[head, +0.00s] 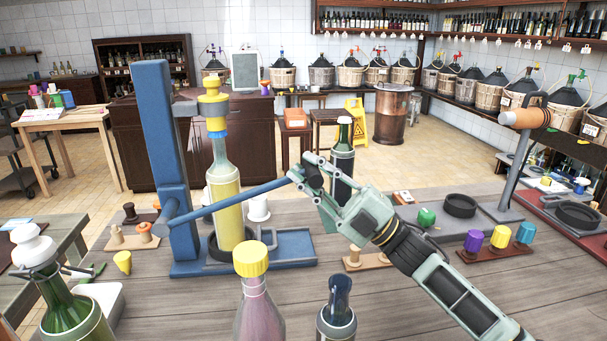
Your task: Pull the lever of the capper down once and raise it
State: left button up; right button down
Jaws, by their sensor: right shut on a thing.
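The blue capper (165,130) stands on the wooden table, with a tall post and a flat base. Its lever (235,198) runs from a pivot low on the post to the right, rising slightly and passing in front of a bottle. My right gripper (308,177) is shut on the lever's far end, whose tip it hides. The bottle of yellow liquid (224,180) stands upright on the capper's base. A blue cap (217,134) is at its mouth, just under the capper's yellow head (212,98). My left gripper is out of view.
A dark corked bottle (342,160) stands just behind my right gripper. A yellow-capped bottle (251,262), an open dark bottle (337,312) and a white-topped green bottle (66,300) stand in front. Another press with an orange handle (525,119) is at the right.

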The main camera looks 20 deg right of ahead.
jog(key=shift+d+f+b, duration=0.2)
jog(key=shift+f+b, duration=0.2)
jog(key=shift+f, duration=0.4)
jog(key=c, duration=1.6)
grip_release()
jog(key=shift+s+d, duration=0.15)
jog(key=shift+o, duration=0.2)
jog(key=v, duration=1.2)
jog(key=shift+r, duration=0.1)
